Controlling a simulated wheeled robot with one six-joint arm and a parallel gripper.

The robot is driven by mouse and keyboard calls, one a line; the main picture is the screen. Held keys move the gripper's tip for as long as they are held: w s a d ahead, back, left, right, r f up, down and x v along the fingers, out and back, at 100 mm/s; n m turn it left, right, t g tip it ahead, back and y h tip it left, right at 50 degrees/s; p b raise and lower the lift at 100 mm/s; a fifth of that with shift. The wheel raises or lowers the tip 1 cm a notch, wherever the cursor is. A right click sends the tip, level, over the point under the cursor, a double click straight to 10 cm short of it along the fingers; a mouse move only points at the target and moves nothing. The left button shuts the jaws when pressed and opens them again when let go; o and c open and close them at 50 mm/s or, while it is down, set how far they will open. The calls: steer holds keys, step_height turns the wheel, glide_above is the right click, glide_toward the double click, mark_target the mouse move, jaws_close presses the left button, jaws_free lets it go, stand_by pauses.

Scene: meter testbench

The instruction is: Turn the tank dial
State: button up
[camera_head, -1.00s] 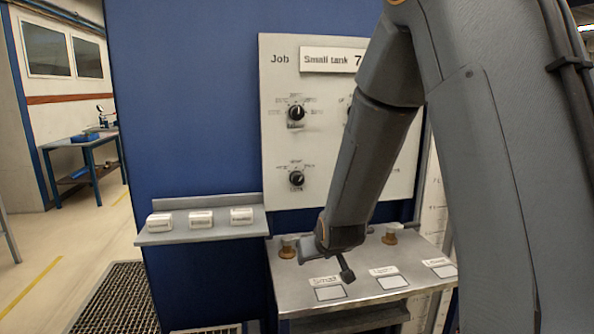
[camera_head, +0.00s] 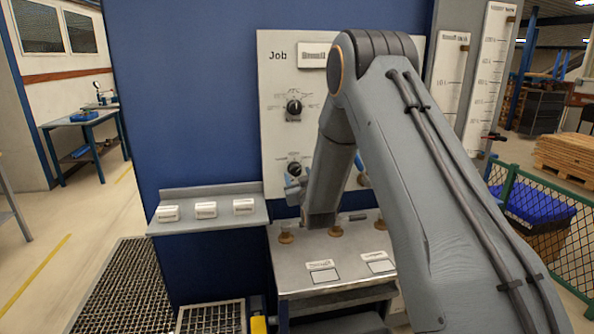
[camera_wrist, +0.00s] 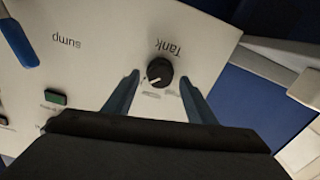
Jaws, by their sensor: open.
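The tank dial (camera_wrist: 160,72) is a round black knob with a white pointer line on a pale panel. The word Tank is upside down above it in the wrist view. My gripper (camera_wrist: 160,79) is open, with one blue finger on each side of the dial and gaps at both sides. In the head view the lower left knob of the panel looks like this dial (camera_head: 294,168). My gripper (camera_head: 293,189) is just below it there, partly hidden by my arm. Whether the fingers reach past the knob's face, I cannot tell.
The panel (camera_head: 275,135) bears another black knob (camera_head: 294,108) above. A blue lever handle (camera_wrist: 18,42) and a green button (camera_wrist: 55,98) lie left in the wrist view. A shelf (camera_head: 215,219) with white blocks and a metal bench (camera_head: 290,275) with brass-coloured knobs stand below.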

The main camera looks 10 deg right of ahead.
mark_target(295, 170)
steer(key=shift+w+p, duration=0.3)
steer(key=shift+w, duration=1.05)
steer(key=shift+c, duration=0.4)
steer(key=c, duration=1)
steer(key=shift+o, duration=0.2)
